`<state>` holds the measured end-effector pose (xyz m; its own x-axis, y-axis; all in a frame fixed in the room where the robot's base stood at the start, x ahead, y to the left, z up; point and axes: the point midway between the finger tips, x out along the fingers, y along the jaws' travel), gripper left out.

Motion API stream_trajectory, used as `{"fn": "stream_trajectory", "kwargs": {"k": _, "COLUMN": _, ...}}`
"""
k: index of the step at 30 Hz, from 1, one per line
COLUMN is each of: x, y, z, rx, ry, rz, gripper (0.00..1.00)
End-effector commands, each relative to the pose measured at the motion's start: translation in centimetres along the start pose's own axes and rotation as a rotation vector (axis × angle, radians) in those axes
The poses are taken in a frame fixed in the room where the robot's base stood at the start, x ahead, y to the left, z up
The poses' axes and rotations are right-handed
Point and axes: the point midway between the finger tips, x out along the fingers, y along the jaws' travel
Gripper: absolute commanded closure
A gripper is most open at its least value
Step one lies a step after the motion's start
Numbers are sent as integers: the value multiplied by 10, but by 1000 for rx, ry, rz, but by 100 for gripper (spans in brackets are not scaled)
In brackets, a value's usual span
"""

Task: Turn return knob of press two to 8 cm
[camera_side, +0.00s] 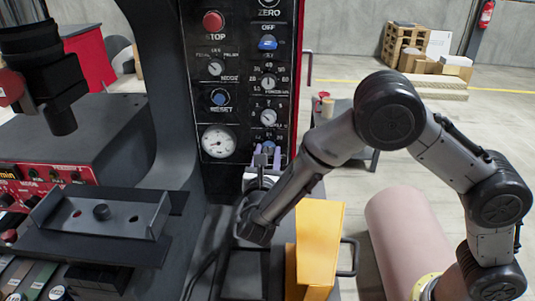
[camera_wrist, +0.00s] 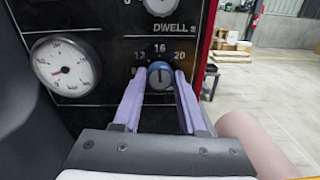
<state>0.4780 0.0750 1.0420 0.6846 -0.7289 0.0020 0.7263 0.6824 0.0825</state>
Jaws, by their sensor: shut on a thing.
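A black press panel (camera_side: 193,80) with several knobs stands upright in the side view. In the wrist view, a blue-grey round knob (camera_wrist: 160,74) sits below the DWELL knob (camera_wrist: 160,5). Numbers 12, 16 and 20 show around its upper part. My gripper (camera_wrist: 158,78) has its two pale purple fingers on either side of this knob and is shut on it. In the side view my gripper (camera_side: 265,155) is at the bottom of the panel's right column, and the fingers mostly cover the knob. Its name label is hidden, and its exact setting is too small to read.
A white dial gauge (camera_side: 218,141) is left of the gripper; it also shows in the wrist view (camera_wrist: 68,68). A yellow block (camera_side: 319,240) and a pink cylinder (camera_side: 408,235) stand near my arm. A metal tray (camera_side: 130,215) is on the left.

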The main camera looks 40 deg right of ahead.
Motion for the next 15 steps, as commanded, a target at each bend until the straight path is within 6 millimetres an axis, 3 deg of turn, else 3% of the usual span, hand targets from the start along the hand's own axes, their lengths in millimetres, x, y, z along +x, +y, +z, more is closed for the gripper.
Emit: {"fn": "stream_trajectory", "kwargs": {"k": 15, "x": 0, "y": 1, "z": 0, "rx": -434, "ry": -15, "rz": 2, "gripper": 100}}
